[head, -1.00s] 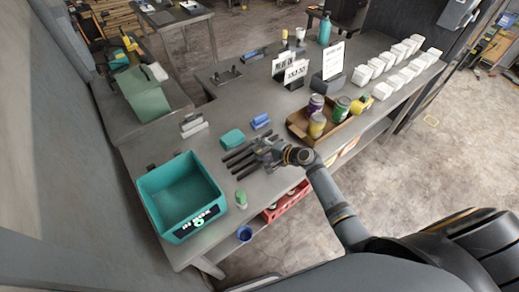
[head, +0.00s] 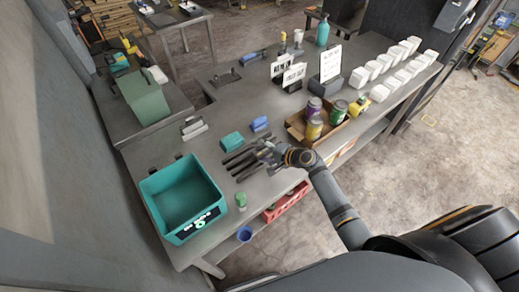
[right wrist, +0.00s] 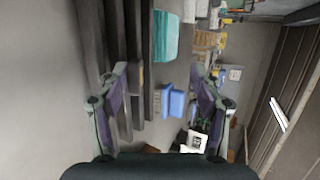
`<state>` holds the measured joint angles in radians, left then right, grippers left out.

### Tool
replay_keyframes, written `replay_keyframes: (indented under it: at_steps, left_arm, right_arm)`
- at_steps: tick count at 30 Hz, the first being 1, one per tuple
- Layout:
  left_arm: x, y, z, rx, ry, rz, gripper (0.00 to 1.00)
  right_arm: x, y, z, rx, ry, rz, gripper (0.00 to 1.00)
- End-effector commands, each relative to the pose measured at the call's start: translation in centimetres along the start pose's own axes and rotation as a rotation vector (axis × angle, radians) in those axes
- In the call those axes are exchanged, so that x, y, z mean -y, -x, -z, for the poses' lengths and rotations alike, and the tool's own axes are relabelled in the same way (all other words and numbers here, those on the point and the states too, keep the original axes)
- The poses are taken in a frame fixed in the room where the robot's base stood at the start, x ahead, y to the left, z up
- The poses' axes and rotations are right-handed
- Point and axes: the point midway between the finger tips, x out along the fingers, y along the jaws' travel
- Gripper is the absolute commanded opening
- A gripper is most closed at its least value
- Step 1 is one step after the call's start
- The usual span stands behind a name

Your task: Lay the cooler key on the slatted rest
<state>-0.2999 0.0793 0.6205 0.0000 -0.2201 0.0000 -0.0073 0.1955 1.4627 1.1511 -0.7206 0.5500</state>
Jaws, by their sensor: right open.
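The slatted rest (head: 240,161) is a row of dark parallel bars on the grey counter, between the teal bin and the wooden tray. My right gripper (head: 266,153) is at the right end of these bars, low over the counter. In the right wrist view its two fingers (right wrist: 160,98) are spread apart with nothing held between them. The dark slats (right wrist: 118,40) run beside and behind the left finger there. A small tan piece (right wrist: 136,76) shows at the slats beside that finger; I cannot tell whether it is the cooler key. My left gripper is out of view.
A teal bin (head: 152,190) stands at the near left. A teal box (head: 232,141) and a blue item (head: 259,124) lie behind the rest. A wooden tray (head: 297,130) with cans is to the right. A green-capped jar (head: 241,201) stands near the front edge.

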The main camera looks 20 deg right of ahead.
Motion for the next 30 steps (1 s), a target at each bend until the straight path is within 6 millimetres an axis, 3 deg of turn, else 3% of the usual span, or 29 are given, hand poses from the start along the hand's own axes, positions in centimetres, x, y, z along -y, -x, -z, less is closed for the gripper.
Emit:
replay_keyframes:
  at_steps: [13, 30]
  left_arm:
    - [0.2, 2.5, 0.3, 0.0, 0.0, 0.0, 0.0]
    - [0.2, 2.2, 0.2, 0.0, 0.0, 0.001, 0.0]
  right_arm:
    - [1.9, 2.8, -0.7, 0.0, 0.001, 0.0, 0.66]
    - [3.1, 5.0, -1.3, 0.0, 0.001, 0.0, 0.66]
